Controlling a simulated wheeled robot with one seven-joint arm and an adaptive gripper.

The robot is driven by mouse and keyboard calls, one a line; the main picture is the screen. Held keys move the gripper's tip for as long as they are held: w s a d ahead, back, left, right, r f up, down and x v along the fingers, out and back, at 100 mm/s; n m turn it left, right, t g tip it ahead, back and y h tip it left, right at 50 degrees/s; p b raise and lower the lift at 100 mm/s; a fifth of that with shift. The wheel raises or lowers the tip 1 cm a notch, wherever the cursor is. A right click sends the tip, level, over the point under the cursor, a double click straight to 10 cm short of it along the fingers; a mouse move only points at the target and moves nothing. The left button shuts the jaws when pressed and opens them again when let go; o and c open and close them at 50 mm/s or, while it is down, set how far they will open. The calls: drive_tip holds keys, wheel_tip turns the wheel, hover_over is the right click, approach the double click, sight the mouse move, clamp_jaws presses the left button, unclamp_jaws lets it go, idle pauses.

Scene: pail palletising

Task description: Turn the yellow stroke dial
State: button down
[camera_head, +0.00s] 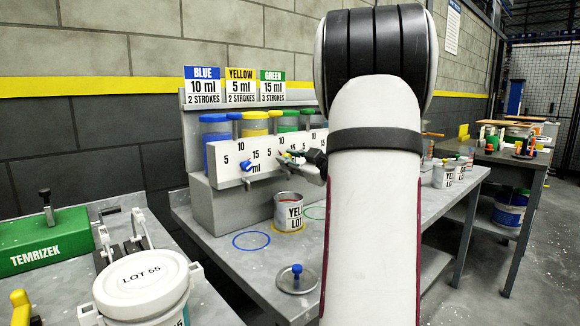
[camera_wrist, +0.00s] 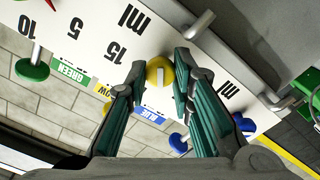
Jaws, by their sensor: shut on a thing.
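The yellow dial (camera_wrist: 156,66) is a round knob with a white pointer bar, on the white panel (camera_wrist: 95,32) marked 10, 15 and ml. In the wrist view the pointer bar runs nearly up and down. My gripper (camera_wrist: 160,76) is shut on the dial, with one green-padded finger on each side. In the head view my gripper (camera_head: 309,165) is at the panel front, and the dial is largely hidden there. The blue dial (camera_head: 246,165) is to its left on the panel. The yellow sign (camera_head: 241,86) above reads 5 ml, 2 strokes.
Blue (camera_head: 202,86) and green (camera_head: 272,86) signs flank the yellow one, above coloured pumps. An open pail (camera_head: 289,213) stands on the bench below the panel, near a lid with a blue knob (camera_head: 297,279). A white LOT 55 pail (camera_head: 143,285) stands front left.

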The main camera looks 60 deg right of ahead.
drive_tip(key=n+b, duration=0.3)
drive_tip(key=n, duration=0.1)
drive_tip(key=shift+f+n+b, duration=0.15)
drive_tip(key=shift+n+b, duration=0.15)
drive_tip(key=shift+n, duration=0.1)
idle(0.4)
drive_tip(key=c, duration=1.4)
unclamp_jaws()
drive_tip(key=shift+s, duration=0.1)
drive_tip(key=v, duration=1.2)
